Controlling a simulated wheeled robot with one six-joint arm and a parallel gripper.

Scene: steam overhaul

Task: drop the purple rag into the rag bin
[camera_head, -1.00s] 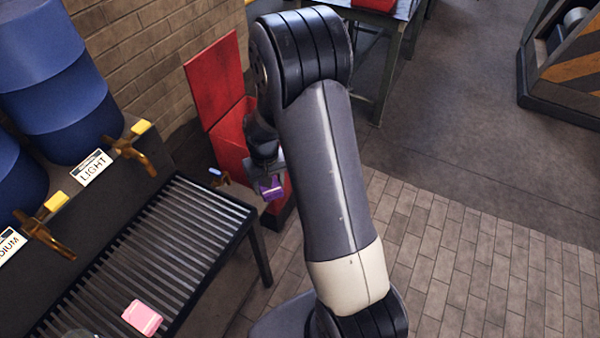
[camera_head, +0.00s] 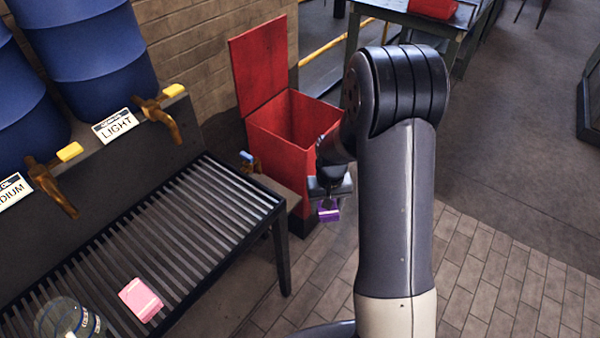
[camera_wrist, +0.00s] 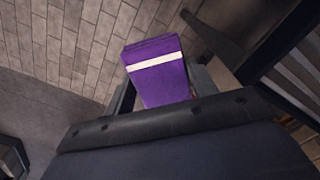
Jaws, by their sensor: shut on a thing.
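The purple rag (camera_head: 328,212) is held in my gripper (camera_head: 329,198), in front of the red bin in the head view. In the wrist view the purple rag (camera_wrist: 158,76) has a white stripe and sits between the fingers of my gripper (camera_wrist: 160,88), with brick floor beyond it. The rag bin (camera_head: 283,140) is a red box with its lid (camera_head: 263,65) raised and its top open. It stands against the brick wall past the end of the slatted rack. My arm hides part of its right side.
A slatted rack (camera_head: 170,235) fills the lower left, with a pink rag (camera_head: 140,299) and a glass jar (camera_head: 68,320) on it. Blue barrels (camera_head: 97,50) with brass taps stand behind it. A workbench (camera_head: 400,14) is at the back.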

